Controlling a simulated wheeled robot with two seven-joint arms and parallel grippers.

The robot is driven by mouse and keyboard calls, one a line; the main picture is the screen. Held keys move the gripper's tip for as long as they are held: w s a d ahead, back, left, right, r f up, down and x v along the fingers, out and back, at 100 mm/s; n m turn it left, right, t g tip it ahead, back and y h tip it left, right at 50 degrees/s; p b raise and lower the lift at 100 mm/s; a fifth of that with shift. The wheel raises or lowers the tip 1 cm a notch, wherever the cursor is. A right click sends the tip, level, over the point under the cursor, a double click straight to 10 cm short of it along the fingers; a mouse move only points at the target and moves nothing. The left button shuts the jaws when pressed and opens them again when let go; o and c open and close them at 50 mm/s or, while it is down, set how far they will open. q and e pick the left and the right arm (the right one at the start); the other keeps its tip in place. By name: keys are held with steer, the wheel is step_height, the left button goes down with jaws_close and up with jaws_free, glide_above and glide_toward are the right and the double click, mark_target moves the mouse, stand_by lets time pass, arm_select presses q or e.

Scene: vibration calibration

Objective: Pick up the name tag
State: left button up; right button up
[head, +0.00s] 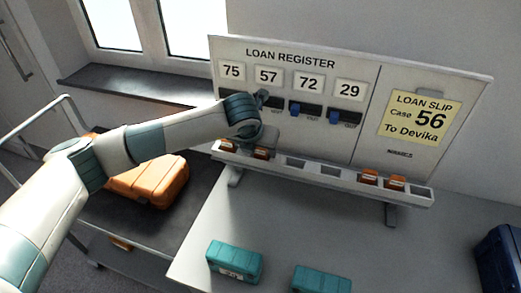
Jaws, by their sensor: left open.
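Small orange-brown tags with pale labels, which may be the name tags, sit in a slotted grey rail (328,181) below the board. Two are at the left, one at the far left (228,145) and one beside it (261,153); two are at the right, (369,177) and the other nearer the end (395,183). Names on them are too small to read. My left gripper (264,142) is open, in front of the board and just above the second tag from the left. It partly hides that slot; contact cannot be told. My right gripper is out of view.
The loan register board (305,75) shows 75, 57, 72, 29 above switches, and a yellow slip (418,118) reading Case 56, To Devika. Teal cases (234,262) (322,280) and a dark blue case (500,258) stand on the grey table (400,255). An orange case (150,183) lies left.

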arm_select(q)
steer(key=shift+d+f, duration=0.1)
steer(key=shift+c, duration=0.7)
steer(key=c, duration=1)
steer(key=shift+w+r+b, duration=0.1)
steer(key=shift+r+b, duration=0.6)
steer(key=shift+b, duration=0.05)
steer(key=shift+r+b, duration=0.8)
steer(key=shift+r, duration=0.15)
steer(key=s+d+r+b, duration=0.2)
steer(key=d, duration=0.1)
steer(key=s+d+r+b, duration=0.1)
steer(key=s+d+r, duration=0.2)
steer(key=s+d+r+b, duration=0.2)
steer(key=d, duration=0.1)
steer(key=shift+s+r+b, duration=0.2)
steer(key=shift+r+b, duration=0.1)
steer(key=shift+r, duration=0.05)
